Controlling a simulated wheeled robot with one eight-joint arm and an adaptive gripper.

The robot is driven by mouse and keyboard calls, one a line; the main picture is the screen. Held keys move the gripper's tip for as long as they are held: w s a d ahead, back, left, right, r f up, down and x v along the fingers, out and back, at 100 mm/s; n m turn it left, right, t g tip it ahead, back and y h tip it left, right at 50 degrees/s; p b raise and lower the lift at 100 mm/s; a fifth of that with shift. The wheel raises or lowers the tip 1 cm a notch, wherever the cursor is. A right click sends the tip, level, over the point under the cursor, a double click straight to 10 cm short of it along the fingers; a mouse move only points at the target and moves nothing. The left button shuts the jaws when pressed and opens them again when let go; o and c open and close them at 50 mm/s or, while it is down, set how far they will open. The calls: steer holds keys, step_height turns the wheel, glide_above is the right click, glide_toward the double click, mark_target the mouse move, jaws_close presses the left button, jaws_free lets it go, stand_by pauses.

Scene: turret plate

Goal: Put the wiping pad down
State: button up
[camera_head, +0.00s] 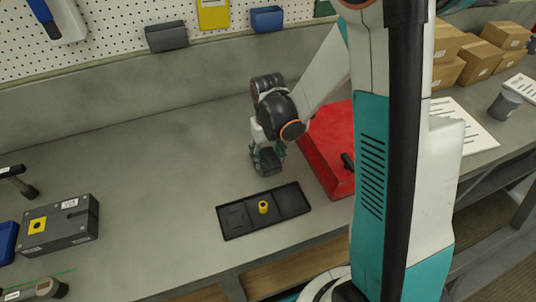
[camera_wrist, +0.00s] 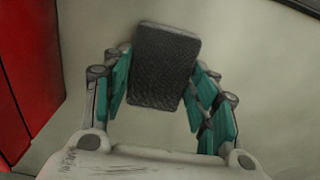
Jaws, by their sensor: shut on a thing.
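The wiping pad (camera_wrist: 165,66) is a dark grey, rectangular, textured block between the two teal fingers of my gripper (camera_wrist: 160,95) in the wrist view. My gripper is shut on it, and the pad sits slightly tilted in the picture. In the head view, my gripper (camera_head: 266,160) points down over the grey bench (camera_head: 150,150), behind the black tray and left of the red box. The dark pad shows at its tips there. I cannot tell whether the pad touches the bench.
A black tray (camera_head: 290,203) with a small yellow cylinder (camera_head: 263,207) lies in front of my gripper. A red box (camera_head: 325,150) stands close on the right. A grey block device (camera_head: 58,224) stands at the left. The bench between is clear.

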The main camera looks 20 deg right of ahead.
mark_target(268, 158)
steer(key=o, duration=1.1)
steer(key=shift+o, duration=0.2)
step_height(268, 158, up, 13)
steer(key=p, duration=0.3)
steer(key=s+r+t, duration=0.7)
steer(key=s+r, duration=0.5)
steer(key=s, duration=0.3)
steer(key=shift+f, duration=0.15)
